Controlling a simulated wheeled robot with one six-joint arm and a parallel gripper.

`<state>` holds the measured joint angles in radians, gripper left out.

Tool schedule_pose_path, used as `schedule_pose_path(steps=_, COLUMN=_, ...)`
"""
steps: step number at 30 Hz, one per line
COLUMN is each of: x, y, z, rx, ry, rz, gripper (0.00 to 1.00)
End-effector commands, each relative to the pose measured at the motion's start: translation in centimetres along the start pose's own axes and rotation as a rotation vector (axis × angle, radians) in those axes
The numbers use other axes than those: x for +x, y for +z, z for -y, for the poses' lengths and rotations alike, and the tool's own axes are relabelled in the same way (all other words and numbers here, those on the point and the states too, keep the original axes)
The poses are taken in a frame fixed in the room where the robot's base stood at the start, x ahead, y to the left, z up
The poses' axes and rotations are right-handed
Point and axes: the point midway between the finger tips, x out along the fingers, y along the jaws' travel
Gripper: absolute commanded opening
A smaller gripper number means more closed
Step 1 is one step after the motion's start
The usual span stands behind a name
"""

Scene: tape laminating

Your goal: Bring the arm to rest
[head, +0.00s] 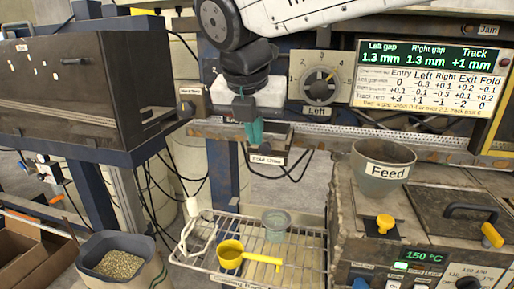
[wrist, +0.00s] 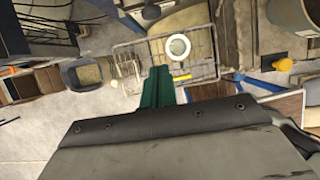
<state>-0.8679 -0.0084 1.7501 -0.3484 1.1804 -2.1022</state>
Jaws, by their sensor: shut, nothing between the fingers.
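My gripper (head: 254,133) hangs from the arm at the upper middle of the head view, with its teal fingers pointing down. The fingers are shut together and hold nothing. In the wrist view the shut teal fingers (wrist: 158,88) point toward the wire rack below. The gripper is in the air, in front of a small labelled box (head: 266,158) and above the rack (head: 300,262). I cannot tell whether the fingertips touch the box.
The rack holds a yellow scoop (head: 231,254) and a grey-green cup (head: 276,222). A Feed hopper (head: 383,170) stands on the machine at right. A dial (head: 319,86) and display panel (head: 430,75) are behind. A dark cabinet (head: 60,85) and a pellet bin (head: 120,264) are at left.

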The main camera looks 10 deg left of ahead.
Motion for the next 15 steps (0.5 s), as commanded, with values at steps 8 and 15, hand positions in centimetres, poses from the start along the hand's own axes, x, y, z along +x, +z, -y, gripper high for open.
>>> schedule_pose_path(steps=8, x=-1.8, y=0.0, z=0.0, rx=0.071, ry=0.001, rz=-0.001, gripper=0.00)
schedule_pose_path(steps=15, x=0.8, y=-3.5, z=2.1, rx=0.630, ry=-0.061, rz=-0.079, gripper=0.00)
